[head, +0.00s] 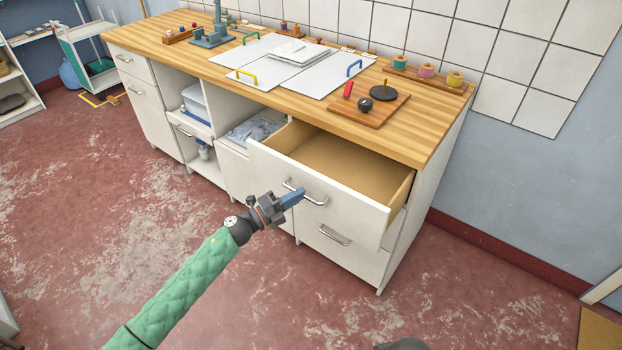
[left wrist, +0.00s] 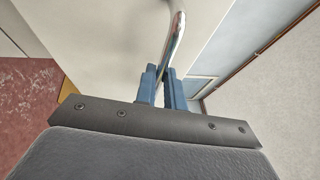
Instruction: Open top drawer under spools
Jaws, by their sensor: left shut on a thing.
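The top drawer (head: 352,212) at the right end of the counter, below the colored spools (head: 427,71), is pulled well out. Its wooden inside (head: 345,165) shows and looks empty. My left gripper (head: 292,198) is at the drawer's front, its blue fingers shut on the metal bar handle (head: 316,201). In the left wrist view the blue fingers (left wrist: 167,88) close around the curved handle (left wrist: 178,40), with the white drawer front beside it. My right gripper is not in view.
A lower drawer with its own handle (head: 334,236) is shut below. The wooden counter (head: 420,130) carries a board (head: 372,108) with small parts, and white panels (head: 283,70). Open shelves (head: 250,130) lie left of the drawer. The red floor (head: 480,280) in front is clear.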

